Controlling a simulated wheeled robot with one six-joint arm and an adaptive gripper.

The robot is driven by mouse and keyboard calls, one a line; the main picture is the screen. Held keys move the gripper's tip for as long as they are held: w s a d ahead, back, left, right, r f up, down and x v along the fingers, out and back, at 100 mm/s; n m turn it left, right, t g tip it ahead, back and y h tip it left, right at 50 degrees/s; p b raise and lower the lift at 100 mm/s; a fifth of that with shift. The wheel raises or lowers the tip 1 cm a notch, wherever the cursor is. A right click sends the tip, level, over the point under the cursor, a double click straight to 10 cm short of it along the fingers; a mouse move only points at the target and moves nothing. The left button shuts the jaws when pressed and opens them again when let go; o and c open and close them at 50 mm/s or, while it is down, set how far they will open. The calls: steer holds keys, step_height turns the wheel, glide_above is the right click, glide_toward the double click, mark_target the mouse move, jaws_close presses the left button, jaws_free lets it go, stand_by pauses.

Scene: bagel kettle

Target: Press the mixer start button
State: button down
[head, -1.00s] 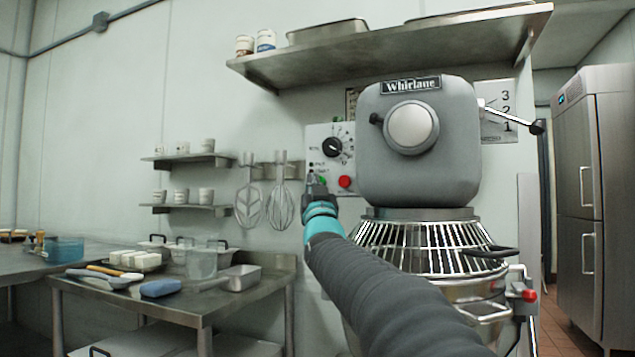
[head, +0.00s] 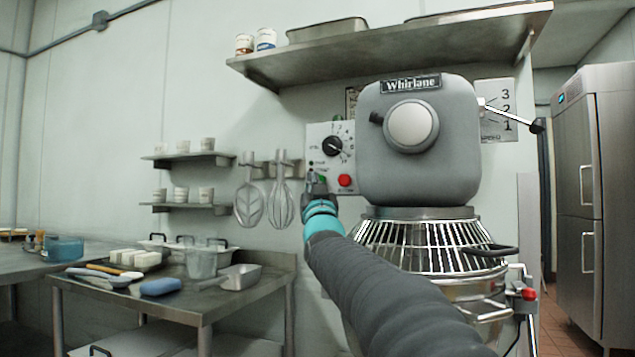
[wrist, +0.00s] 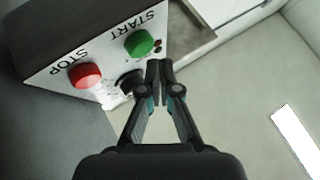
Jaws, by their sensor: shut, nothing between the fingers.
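The grey mixer (head: 415,165) stands ahead, with a white control panel (head: 330,133) on its left side. In the wrist view the green START button (wrist: 139,43) is just left of my fingertips, and the red STOP button (wrist: 84,75) is further left. In the head view the green button (head: 323,180) is partly hidden behind my gripper (head: 315,180), and the red button (head: 345,180) shows clear to its right. My gripper, also in the wrist view (wrist: 158,68), is shut and empty, its tips close to the panel. I cannot tell whether they touch it.
A black dial (head: 332,146) sits above the buttons. Whisks (head: 282,200) hang on the wall to the left. A steel shelf (head: 400,52) runs above the mixer, and a worktable (head: 190,305) with utensils stands at left. A steel fridge (head: 592,200) is at right.

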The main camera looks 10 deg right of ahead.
steer(key=shift+w, duration=0.1)
stand_by(0.3)
steer(key=shift+w+d, duration=0.25)
